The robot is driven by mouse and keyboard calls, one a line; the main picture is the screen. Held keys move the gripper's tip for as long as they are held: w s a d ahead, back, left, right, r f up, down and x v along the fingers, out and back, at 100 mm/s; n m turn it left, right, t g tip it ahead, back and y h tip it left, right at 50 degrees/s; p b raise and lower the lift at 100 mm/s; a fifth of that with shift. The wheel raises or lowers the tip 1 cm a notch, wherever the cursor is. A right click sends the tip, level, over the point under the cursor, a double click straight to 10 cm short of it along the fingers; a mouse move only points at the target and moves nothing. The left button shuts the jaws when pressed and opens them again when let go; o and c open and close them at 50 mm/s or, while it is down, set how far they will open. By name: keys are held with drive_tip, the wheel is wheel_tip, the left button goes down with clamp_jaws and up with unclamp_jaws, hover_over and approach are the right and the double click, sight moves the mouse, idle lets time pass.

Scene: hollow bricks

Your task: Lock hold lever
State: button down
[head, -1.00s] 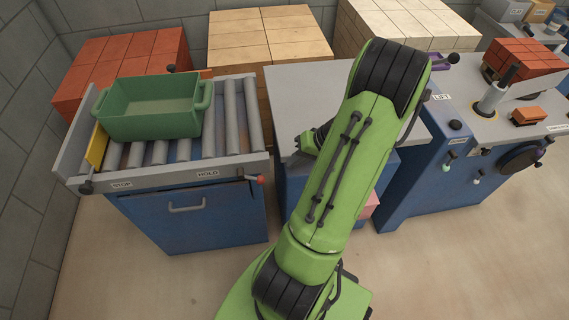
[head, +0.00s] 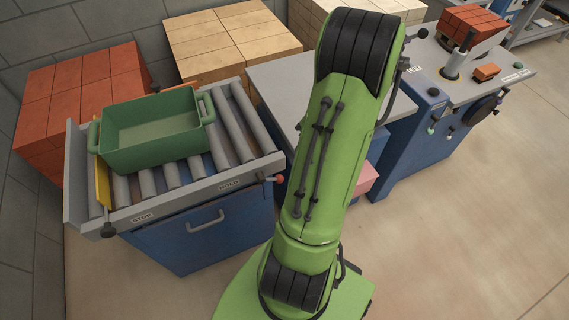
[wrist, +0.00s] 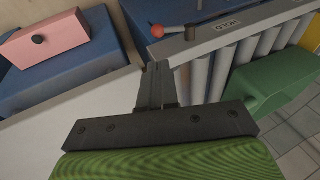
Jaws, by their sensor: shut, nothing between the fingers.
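The hold lever (head: 279,179) has a red ball knob and sits at the right front corner of the roller table, beside the HOLD label (head: 229,184). In the wrist view the lever's red knob (wrist: 158,31) is just beyond my gripper (wrist: 158,68), with a visible gap. Its rod lies along the table's edge, towards the dark pivot (wrist: 190,32). My gripper is shut and empty. In the head view my arm hides it.
A green bin (head: 157,150) stands on the roller table (head: 245,170). A STOP label (head: 141,217) marks its left front. To the right are a grey-topped table (head: 278,90) and a pink block (head: 366,179). Floor at the front right is clear.

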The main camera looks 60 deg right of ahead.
sight(282, 177)
drive_tip(key=b+x, duration=0.4)
drive_tip(key=x, duration=0.9)
drive_tip(key=shift+f, duration=0.4)
drive_tip(key=shift+s+f+t+y+b, duration=0.1)
drive_tip(key=shift+f+t+y+b, duration=0.3)
drive_tip(key=shift+f+y, duration=0.3)
drive_tip(key=shift+f, duration=0.2)
